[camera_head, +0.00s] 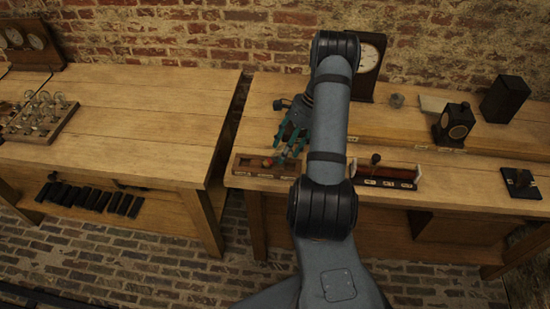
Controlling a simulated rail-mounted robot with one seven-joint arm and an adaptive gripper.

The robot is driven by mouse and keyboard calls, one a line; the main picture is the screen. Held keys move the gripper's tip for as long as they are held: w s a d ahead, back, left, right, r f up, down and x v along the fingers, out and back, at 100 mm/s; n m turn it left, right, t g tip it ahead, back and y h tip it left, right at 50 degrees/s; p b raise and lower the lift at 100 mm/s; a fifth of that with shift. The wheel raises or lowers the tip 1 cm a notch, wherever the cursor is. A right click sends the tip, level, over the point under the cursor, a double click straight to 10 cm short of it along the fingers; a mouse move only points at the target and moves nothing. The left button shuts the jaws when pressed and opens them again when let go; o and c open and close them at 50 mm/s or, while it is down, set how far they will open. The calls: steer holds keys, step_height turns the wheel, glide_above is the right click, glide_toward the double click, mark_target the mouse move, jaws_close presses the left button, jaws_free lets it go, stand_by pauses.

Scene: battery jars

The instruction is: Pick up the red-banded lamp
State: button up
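My gripper (288,148), with teal fingers, reaches down over the right bench, above a shallow wooden tray (246,170). Its fingers look spread apart with nothing clearly between them. A small orange-red rounded thing (267,162) lies in the tray, just left of and below the fingertips. It may be the red-banded lamp, but it is too small to make out a band. Several clear glass lamps (42,112) stand in a wooden rack (38,137) on the left bench; I cannot make out a red band on any. My arm hides part of the right bench.
A clock (368,60), a dark dial box (454,123) and a black box (504,98) stand farther back. A gap separates the benches. The left bench's middle is clear.

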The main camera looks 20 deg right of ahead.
steer(key=c, duration=0.9)
steer(key=shift+r, duration=0.1)
